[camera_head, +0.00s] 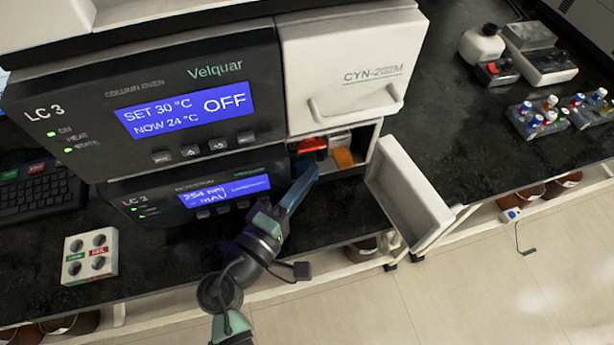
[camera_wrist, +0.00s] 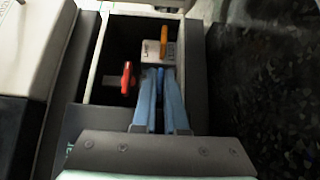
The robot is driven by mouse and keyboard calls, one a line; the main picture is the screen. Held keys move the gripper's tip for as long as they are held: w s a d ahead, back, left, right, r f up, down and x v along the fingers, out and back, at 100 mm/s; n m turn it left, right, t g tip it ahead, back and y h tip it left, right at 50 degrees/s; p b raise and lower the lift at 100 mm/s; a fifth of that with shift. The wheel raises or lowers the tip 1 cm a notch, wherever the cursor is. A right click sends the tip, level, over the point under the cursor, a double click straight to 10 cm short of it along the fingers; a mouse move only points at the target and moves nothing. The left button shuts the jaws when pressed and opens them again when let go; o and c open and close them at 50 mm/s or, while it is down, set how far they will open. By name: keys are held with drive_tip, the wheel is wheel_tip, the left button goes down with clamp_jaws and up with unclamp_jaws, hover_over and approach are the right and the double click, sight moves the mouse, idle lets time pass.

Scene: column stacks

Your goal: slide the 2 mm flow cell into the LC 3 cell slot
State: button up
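The LC 3 detector (camera_head: 150,207) stands under the column oven. Its cell compartment at the right end is open. Inside are a red-handled part (camera_head: 312,145) and an orange tab (camera_head: 344,158). In the wrist view the red part (camera_wrist: 127,78) is at the left, and the orange tab (camera_wrist: 163,42) stands on a pale grey labelled block (camera_wrist: 150,57). I cannot read which is the 2 mm flow cell. My gripper (camera_head: 314,172) has its blue fingers at the compartment's mouth.
The white door (camera_head: 412,195) hangs open right of the compartment, close to my arm. The oven's white front (camera_head: 350,75) overhangs it. A white holder with round wells (camera_head: 90,256) stands front left. Vial racks (camera_head: 540,118) are far right. Dark bench between is clear.

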drive_tip(key=o, duration=0.5)
drive_tip(key=shift+s, duration=0.1)
drive_tip(key=v, duration=1.2)
drive_tip(key=shift+s+a, duration=0.2)
drive_tip(key=shift+s, duration=0.25)
